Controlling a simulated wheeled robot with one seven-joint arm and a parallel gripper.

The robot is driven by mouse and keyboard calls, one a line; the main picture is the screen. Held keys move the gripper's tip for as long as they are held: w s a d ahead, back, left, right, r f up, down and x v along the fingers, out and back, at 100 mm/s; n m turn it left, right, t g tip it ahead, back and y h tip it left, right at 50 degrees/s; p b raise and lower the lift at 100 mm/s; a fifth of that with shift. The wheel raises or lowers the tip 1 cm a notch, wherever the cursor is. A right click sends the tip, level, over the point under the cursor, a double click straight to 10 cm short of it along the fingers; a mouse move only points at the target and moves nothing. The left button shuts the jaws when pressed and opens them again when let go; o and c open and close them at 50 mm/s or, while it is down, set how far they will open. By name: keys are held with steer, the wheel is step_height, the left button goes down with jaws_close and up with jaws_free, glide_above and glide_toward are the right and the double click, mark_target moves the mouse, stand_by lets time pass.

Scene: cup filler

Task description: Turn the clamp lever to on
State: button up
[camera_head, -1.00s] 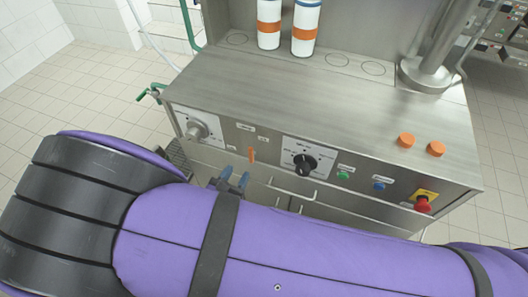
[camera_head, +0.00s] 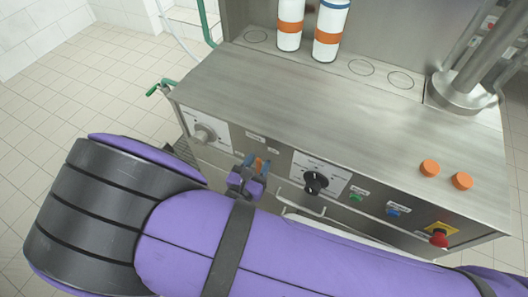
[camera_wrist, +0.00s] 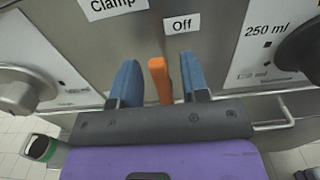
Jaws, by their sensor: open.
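The clamp lever (camera_wrist: 159,78) is a small orange handle on the front panel, below and between the "Clamp" and "Off" labels in the wrist view. In the head view the orange lever (camera_head: 259,163) shows just beyond my fingers. My gripper (camera_wrist: 160,82) is open, with one blue finger on each side of the lever. The lever sits between the fingers, with a visible gap on both sides. Whether the fingertips touch the panel is hard to tell. My gripper also shows in the head view (camera_head: 253,168), partly hidden by my arm.
A black volume knob (camera_head: 315,182) is right of the lever, and a grey knob (camera_head: 203,134) is left. Green (camera_head: 356,197) and blue (camera_head: 392,211) buttons and a red emergency stop (camera_head: 439,238) lie further right. A metal handle (camera_wrist: 275,112) is below right.

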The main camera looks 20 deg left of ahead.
steer(key=shift+w, duration=0.25)
steer(key=shift+c, duration=0.4)
jaws_close()
